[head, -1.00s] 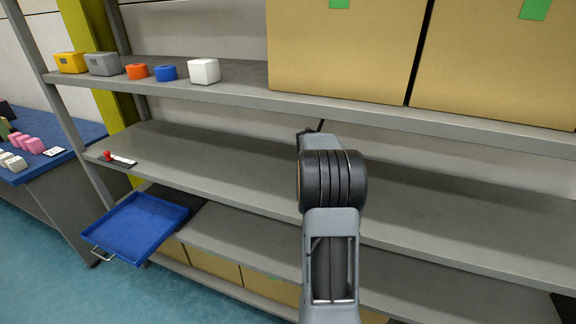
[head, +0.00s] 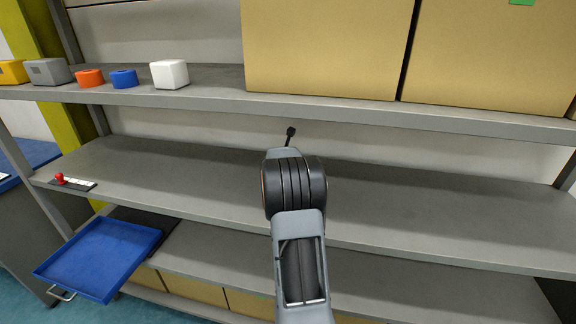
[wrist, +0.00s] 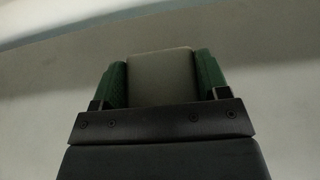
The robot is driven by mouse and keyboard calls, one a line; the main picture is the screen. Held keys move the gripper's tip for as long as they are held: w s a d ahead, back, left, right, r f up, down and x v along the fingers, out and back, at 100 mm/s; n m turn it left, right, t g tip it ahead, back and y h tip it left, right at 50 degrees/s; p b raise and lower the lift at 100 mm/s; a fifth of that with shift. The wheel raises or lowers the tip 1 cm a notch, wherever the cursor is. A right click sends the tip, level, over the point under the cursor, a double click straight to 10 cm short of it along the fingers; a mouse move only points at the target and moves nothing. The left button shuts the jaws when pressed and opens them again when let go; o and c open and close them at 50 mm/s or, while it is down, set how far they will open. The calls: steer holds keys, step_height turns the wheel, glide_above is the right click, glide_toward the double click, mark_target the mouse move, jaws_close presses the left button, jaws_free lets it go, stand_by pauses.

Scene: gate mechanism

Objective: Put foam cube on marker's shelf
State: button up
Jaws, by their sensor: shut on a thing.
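In the wrist view my gripper (wrist: 161,72) has its two green fingers shut on a plain grey-beige block (wrist: 160,76), which looks like the foam cube. Its far side is hidden. In the head view my arm reaches toward the middle shelf (head: 190,175), and the arm hides the gripper and block. A small red-knobbed piece on a dark plate with a white label (head: 72,182) sits at the left end of that middle shelf. I cannot tell for certain whether it is the marker.
The upper shelf (head: 200,97) holds a white block (head: 169,74), a blue piece (head: 124,78), an orange piece (head: 89,78), a grey block (head: 47,71) and large cartons (head: 320,50). A blue tray (head: 100,258) juts out at lower left. The middle shelf is mostly bare.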

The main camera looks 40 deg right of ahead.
steer(key=shift+f, duration=0.95)
steer(key=shift+f+b, duration=0.15)
steer(key=shift+b, duration=0.2)
steer(key=o, duration=0.9)
